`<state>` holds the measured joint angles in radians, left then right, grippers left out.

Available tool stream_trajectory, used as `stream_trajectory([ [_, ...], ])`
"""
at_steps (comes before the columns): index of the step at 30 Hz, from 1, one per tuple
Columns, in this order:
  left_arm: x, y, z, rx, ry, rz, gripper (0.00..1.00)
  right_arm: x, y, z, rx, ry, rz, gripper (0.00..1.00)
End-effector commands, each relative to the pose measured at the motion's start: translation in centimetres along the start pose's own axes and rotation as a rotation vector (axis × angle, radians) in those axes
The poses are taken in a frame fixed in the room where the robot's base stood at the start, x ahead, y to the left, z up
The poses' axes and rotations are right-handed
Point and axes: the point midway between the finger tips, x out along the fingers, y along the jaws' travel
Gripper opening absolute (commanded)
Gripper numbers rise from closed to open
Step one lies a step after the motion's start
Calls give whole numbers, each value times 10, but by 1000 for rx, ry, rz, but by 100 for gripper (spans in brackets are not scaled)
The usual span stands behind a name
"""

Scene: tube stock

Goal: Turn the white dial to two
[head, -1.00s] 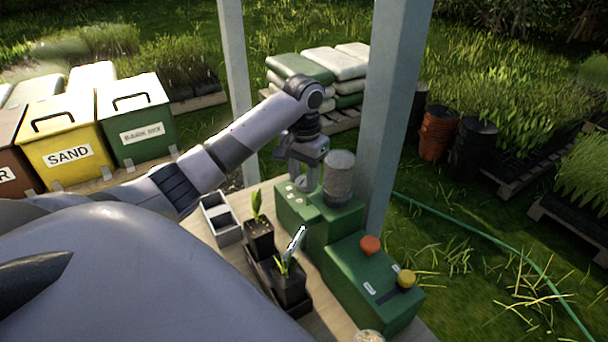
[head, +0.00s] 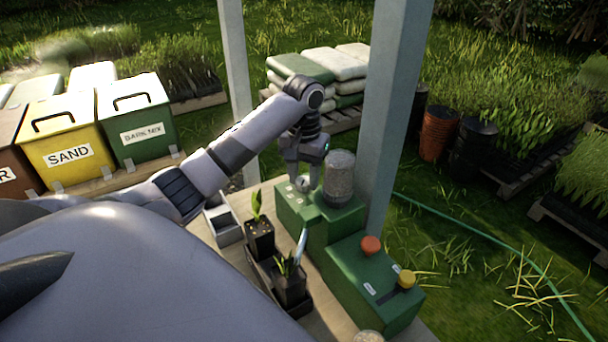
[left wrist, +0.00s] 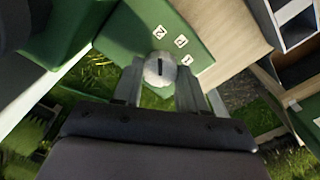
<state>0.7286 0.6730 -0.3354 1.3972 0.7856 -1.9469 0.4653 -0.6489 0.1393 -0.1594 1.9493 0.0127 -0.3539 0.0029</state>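The white dial (left wrist: 160,68) sits on the green control box (head: 290,208) at the back of the bench. In the left wrist view, a dark line on the dial points up toward the tile marked 2 (left wrist: 160,31). A tile marked 1 (left wrist: 187,59) and another tile (left wrist: 181,41) lie to the right along the same arc. My left gripper (head: 303,180) reaches down over the dial, one finger on each side. In the left wrist view (left wrist: 160,78) the fingers close against its sides. The dial is partly hidden by the fingers in the head view. My right gripper is out of view.
A clear hopper (head: 339,178) stands right beside the gripper. An orange button (head: 371,246) and a yellow-knobbed lever (head: 406,279) are on the nearer green box. Potted seedlings (head: 260,240) and a grey tray (head: 222,222) stand at left. A post (head: 392,110) rises behind.

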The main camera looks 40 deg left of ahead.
Motion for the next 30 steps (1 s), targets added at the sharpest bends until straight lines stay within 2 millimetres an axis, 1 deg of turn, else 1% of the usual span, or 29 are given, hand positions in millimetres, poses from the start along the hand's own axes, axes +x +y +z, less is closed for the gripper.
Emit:
stream_trajectory([
  [1,-2,0,-1,-1,5,1,59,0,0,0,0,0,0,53],
  [2,-2,0,-1,-1,5,1,65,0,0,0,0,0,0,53],
  [9,-1,0,0,1,1,1,65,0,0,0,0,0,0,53],
  [12,-4,0,0,1,2,1,65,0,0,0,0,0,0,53],
  [14,-9,0,-1,1,4,2,65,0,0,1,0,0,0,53],
  [21,-46,-2,-2,-1,7,-2,65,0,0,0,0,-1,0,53],
  [27,-65,-1,-1,1,6,-1,65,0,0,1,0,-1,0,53],
  [30,-70,-1,-1,-1,5,0,65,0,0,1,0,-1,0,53],
])
